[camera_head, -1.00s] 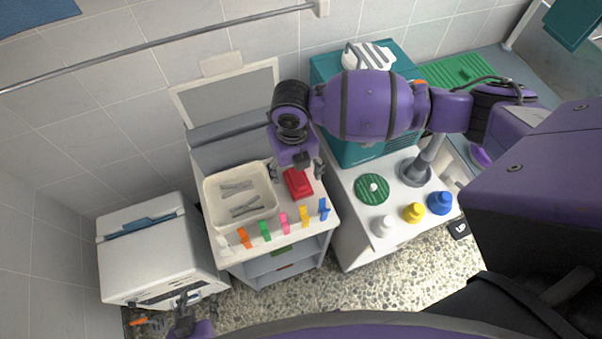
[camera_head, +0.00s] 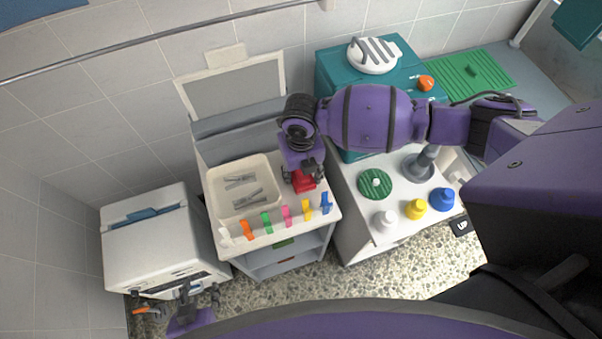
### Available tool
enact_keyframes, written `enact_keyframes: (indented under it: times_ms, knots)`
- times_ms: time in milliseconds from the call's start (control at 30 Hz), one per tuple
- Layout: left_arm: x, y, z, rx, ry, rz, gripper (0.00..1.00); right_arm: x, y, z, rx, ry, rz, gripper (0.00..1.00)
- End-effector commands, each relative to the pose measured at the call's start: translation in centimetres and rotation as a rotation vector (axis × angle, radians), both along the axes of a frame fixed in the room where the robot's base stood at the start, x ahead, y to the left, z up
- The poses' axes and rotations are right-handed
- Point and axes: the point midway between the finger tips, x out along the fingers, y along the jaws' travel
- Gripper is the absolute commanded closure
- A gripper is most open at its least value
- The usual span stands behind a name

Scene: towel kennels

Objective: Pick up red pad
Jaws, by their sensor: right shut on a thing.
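The red pad (camera_head: 304,183) lies on the white top of the cart, right of the cream tray. My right gripper (camera_head: 304,174) has its fingers down at the pad and is shut on it; the fingers and wrist hide the pad's far part. The pad seems to be still at the level of the cart top. My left gripper (camera_head: 184,291) is low at the bottom left, in front of the white cabinet; I cannot tell how far its fingers are apart.
The cream tray (camera_head: 210,199) holds grey tongs. Several coloured clips, including a blue one (camera_head: 326,203), line the cart's front edge. A white counter to the right carries a green disc (camera_head: 375,184) and white, yellow (camera_head: 415,209) and blue bottles. A teal box (camera_head: 340,72) stands behind.

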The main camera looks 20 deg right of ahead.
Motion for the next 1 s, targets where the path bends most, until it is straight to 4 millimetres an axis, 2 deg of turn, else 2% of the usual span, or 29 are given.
enact_keyframes:
  times_ms: [267,367,700,833,1000]
  knots:
    - [0.0,0.0,0.0,0.0,-0.001,0.0,0.6,0.1,0.0,0.3,0.0,-0.002,0.0,0.8]
    - [0.1,0.0,0.1,0.0,-0.003,0.0,0.6,0.1,0.0,1.5,0.002,-0.004,0.001,0.8]
    - [0.3,0.0,0.4,-0.001,-0.007,0.001,0.6,0.1,0.0,8.1,0.001,-0.004,0.001,0.8]
    - [0.3,0.0,0.3,-0.002,-0.005,0.0,0.6,0.1,0.0,9.5,0.0,-0.002,0.001,0.8]
    - [0.2,0.0,0.2,-0.001,-0.003,0.0,0.6,0.0,0.0,10.1,0.001,0.0,0.001,0.8]
